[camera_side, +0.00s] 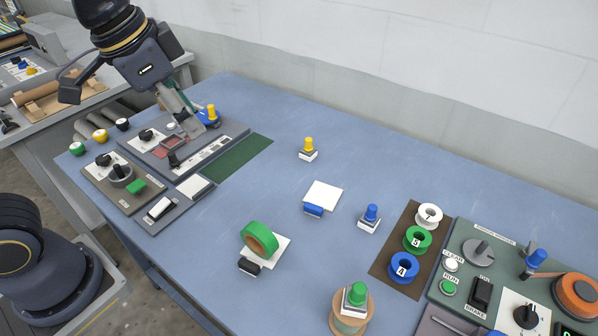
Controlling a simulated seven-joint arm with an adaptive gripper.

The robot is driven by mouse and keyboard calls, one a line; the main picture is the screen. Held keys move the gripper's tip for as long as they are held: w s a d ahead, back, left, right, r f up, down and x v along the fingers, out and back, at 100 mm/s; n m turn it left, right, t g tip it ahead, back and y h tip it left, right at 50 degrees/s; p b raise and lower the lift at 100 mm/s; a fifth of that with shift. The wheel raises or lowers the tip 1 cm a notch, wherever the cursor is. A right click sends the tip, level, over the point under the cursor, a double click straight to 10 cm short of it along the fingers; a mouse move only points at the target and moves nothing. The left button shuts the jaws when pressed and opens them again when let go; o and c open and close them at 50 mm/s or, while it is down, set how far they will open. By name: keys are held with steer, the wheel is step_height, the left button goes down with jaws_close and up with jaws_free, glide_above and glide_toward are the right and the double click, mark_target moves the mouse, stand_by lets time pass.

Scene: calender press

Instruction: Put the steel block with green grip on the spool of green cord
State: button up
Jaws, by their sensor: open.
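The steel block with green grip (355,297) sits on top of a wooden-flanged spool (340,322) at the bottom of the picture, upright. The spool's upper flange shows around the block; a little pale green cord shows below it, and its base is cut off by the picture's edge. My gripper (187,138) is open and empty, low over the grey control panel at the far left. It is far from the block and the spool.
A yellow-grip block (307,149) and blue-grip block (371,218) stand on the blue table. Numbered spools, including a green one (417,239), lie on a brown mat (390,262). A control panel (440,290) fills the right.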

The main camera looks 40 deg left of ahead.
steer(key=s+a+f+n+t, duration=0.1)
steer(key=s+a+f+n, duration=0.1)
steer(key=s+a+n, duration=0.3)
steer(key=shift+s+a+f+t+y, duration=0.35)
steer(key=shift+s+a, duration=0.25)
steer(key=shift+a, duration=0.55)
